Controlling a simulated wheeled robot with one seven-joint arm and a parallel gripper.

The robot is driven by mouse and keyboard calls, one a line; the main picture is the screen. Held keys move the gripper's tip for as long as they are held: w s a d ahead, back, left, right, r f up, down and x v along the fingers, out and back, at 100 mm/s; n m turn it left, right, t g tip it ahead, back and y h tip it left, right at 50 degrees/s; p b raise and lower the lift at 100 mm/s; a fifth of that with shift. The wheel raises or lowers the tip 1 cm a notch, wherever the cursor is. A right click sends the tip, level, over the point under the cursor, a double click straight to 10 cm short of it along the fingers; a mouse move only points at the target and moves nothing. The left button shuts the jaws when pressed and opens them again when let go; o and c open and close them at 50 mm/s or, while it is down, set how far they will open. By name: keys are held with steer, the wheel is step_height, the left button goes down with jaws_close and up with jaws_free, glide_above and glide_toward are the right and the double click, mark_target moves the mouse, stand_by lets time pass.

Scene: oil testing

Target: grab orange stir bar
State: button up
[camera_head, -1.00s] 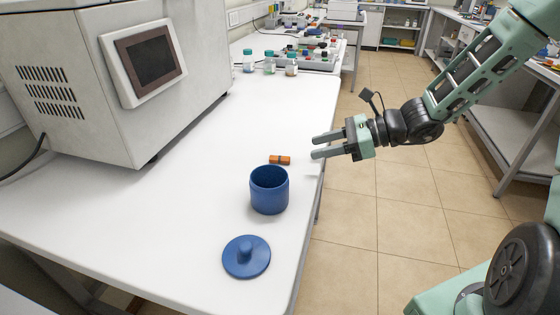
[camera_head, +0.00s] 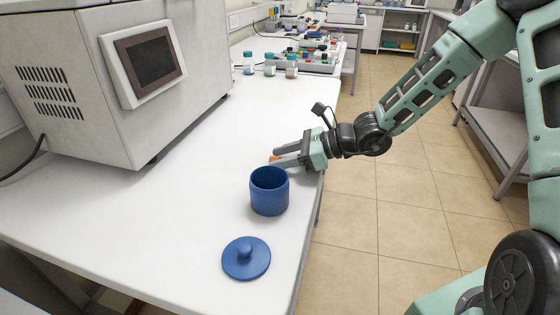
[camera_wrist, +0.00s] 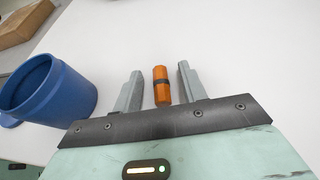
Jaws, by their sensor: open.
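The orange stir bar (camera_wrist: 161,92), with a dark band around its middle, lies on the white table. In the wrist view it is between the two grey fingers of my gripper (camera_wrist: 160,92), with a gap on each side. In the head view my gripper (camera_head: 274,156) is low over the table behind the blue pot, and its fingers hide most of the stir bar (camera_head: 274,158). My gripper is open. Whether the fingers are level with the bar or a little above it, I cannot tell.
An open blue pot (camera_head: 269,193) stands just in front of my gripper, at the left in the wrist view (camera_wrist: 48,90). Its blue lid (camera_head: 246,259) lies nearer. A large machine (camera_head: 110,85) fills the left, and several bottles stand far back. The middle of the white table (camera_head: 195,185) is clear.

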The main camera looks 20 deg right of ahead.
jaws_close()
